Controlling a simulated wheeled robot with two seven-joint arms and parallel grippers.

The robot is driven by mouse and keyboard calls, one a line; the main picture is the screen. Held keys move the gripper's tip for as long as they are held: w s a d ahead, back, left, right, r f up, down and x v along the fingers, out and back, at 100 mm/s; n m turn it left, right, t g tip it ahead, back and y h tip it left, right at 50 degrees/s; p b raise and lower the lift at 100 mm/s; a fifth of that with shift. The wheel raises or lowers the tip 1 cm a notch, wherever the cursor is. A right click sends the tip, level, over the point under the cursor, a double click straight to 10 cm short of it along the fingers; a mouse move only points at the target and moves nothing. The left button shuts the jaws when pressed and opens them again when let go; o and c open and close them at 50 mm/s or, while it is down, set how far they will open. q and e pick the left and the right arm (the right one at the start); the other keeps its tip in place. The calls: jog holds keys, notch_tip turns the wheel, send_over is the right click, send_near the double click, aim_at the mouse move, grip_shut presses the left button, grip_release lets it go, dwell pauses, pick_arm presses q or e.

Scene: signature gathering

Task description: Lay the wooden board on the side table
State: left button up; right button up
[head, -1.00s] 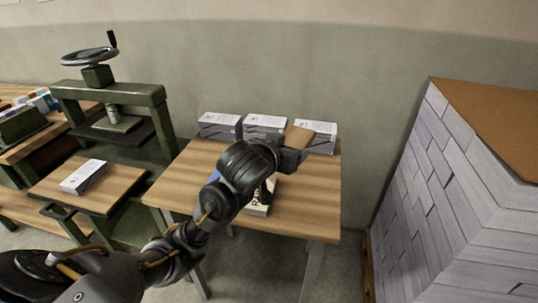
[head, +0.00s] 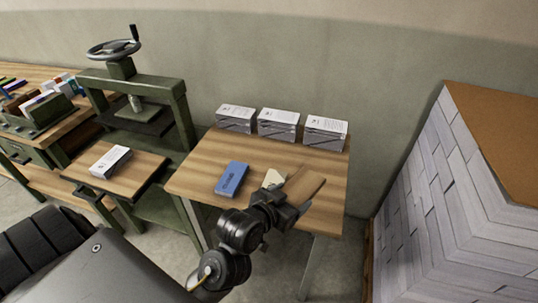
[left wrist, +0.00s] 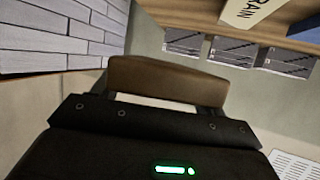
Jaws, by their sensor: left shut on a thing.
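The wooden board (head: 306,184) is a small brown slab, held tilted in the head view over the front right part of the side table (head: 205,158). My left gripper (head: 288,196) is shut on its near end. In the left wrist view the board (left wrist: 165,80) stands out from the jaws, and the table (left wrist: 195,14) shows beyond it at the top. The board looks apart from the tabletop; the exact gap cannot be told. My right gripper is not in view.
Several grey-white paper stacks, one here (head: 277,124), line the table's back edge. A blue block (head: 231,178) and a partly hidden cream piece (head: 274,177) lie in front. A green press (head: 130,90) stands left, a tall paper pile (head: 440,195) right.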

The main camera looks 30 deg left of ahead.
pick_arm(q)
jog(key=x, duration=0.8)
jog(key=shift+w+d+f, duration=0.15)
jog(key=shift+w+d, duration=0.1)
jog(key=shift+d, duration=0.05)
jog(key=p, duration=0.1)
send_over(314, 201)
jog(key=f, duration=0.3)
jog(key=s+f, duration=0.1)
jog(key=f, duration=0.1)
jog(key=shift+f, duration=0.2)
jog(key=shift+w+f, duration=0.55)
jog(key=shift+f, duration=0.1)
notch_tip(314, 201, down, 2)
jog(key=shift+f+p, duration=0.1)
jog(key=shift+p, duration=0.6)
jog(key=shift+f, duration=0.4)
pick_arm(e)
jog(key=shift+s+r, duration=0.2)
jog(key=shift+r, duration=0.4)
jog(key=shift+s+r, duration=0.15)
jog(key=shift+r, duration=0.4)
pick_arm(q)
jog(key=shift+f, duration=0.1)
jog(key=o, duration=1.1)
jog(key=shift+c, duration=0.2)
